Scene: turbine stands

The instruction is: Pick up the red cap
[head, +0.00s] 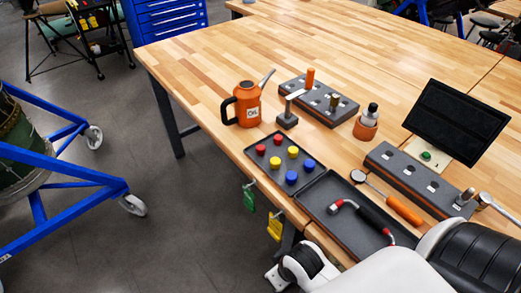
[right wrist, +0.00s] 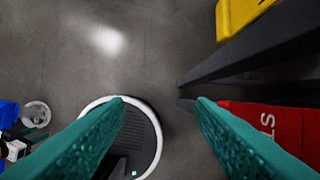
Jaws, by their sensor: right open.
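My left gripper is not in view.
An orange oil can (head: 247,104) stands behind the tray. The table's far left is clear.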

